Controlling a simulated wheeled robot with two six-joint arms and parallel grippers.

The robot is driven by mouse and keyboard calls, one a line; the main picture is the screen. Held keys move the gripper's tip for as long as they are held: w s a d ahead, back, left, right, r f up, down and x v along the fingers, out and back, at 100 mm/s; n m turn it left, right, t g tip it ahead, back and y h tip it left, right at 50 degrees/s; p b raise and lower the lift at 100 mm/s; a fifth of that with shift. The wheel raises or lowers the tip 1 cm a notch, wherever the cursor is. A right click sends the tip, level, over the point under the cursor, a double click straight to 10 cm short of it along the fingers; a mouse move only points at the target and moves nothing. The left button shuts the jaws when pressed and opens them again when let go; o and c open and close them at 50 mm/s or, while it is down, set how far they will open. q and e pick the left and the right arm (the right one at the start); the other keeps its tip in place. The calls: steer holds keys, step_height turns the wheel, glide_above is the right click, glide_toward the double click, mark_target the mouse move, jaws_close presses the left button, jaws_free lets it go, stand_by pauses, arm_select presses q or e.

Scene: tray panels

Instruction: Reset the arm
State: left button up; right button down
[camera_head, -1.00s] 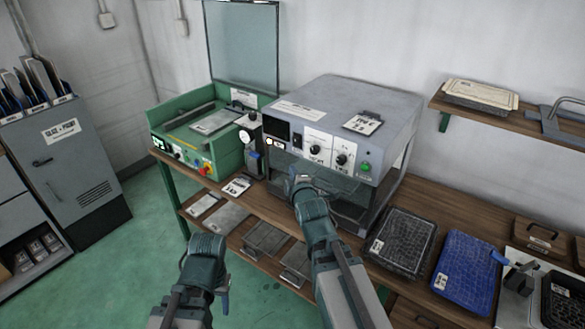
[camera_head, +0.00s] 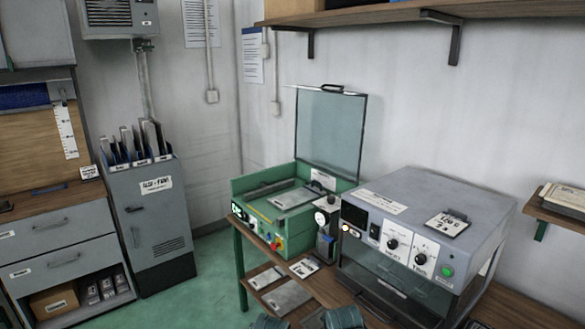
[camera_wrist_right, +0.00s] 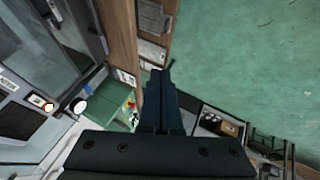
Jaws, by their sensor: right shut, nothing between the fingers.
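My right gripper (camera_wrist_right: 158,75) shows in the right wrist view, its dark fingers closed together and empty. It hangs over the green floor and the edge of the wooden bench, touching nothing that I can see. In the head view only the rounded tops of my two arms show at the bottom edge, in front of the bench. The left gripper does not show in either view.
A grey machine with knobs (camera_head: 425,225) stands on the bench, beside a green machine (camera_head: 285,205) with its clear lid raised. A grey cabinet (camera_head: 155,220) stands at the left. Green floor (camera_head: 205,275) lies open between cabinet and bench.

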steer(key=s+a+f+m+g, duration=0.1)
steer(key=s+g, duration=0.1)
steer(key=s, duration=0.3)
steer(key=s+a+f+m+g, duration=0.1)
steer(key=s+a+m+g, duration=0.1)
steer(key=s, duration=0.3)
steer(key=s+a+f+m+g+h, duration=0.1)
steer(key=s+a+f+m+g, duration=0.1)
steer(key=s, duration=0.4)
steer(key=shift+a+g, duration=0.15)
steer(key=shift+g, duration=0.65)
